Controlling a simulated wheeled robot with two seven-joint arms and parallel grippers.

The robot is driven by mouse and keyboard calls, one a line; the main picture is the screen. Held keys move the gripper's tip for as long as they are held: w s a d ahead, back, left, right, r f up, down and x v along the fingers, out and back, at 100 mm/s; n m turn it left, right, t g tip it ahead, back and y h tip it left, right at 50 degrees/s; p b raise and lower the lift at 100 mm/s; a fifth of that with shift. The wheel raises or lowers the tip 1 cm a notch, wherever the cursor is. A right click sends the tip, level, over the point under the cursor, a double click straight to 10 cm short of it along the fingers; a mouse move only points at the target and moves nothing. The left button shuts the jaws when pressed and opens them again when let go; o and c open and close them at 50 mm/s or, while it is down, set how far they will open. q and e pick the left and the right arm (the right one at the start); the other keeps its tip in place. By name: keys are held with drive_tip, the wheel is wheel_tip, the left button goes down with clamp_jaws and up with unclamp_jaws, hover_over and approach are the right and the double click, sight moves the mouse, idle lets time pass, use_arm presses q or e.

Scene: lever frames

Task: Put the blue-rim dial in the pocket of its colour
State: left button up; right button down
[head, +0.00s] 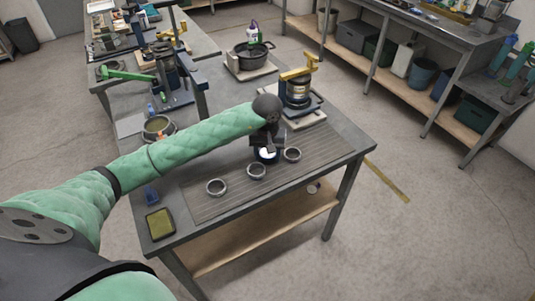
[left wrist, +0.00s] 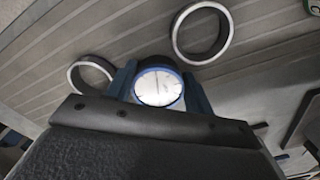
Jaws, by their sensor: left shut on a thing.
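The blue-rim dial (head: 267,154) has a round white face. In the left wrist view the dial (left wrist: 158,87) faces the camera, held between two blue fingers. My left gripper (head: 266,146) is shut on it over the ribbed mat. Three round rings with pale rims stand in a row on the mat: a left one (head: 216,187), a middle one (head: 257,171) and a right one (head: 292,155). The dial is close to the middle and right rings; its height above the mat is unclear. I cannot make out a blue pocket. My right gripper is out of view.
The ribbed mat (head: 205,207) covers much of the grey table. A yellow-topped device (head: 298,88) stands behind the gripper. A black pot (head: 250,57) is farther back. A dark tray with a yellow-green inside (head: 160,224) and a small blue item (head: 151,194) lie front left.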

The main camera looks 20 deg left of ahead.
use_arm(q)
drive_tip(key=o, duration=1)
drive_tip(key=shift+f, duration=0.1)
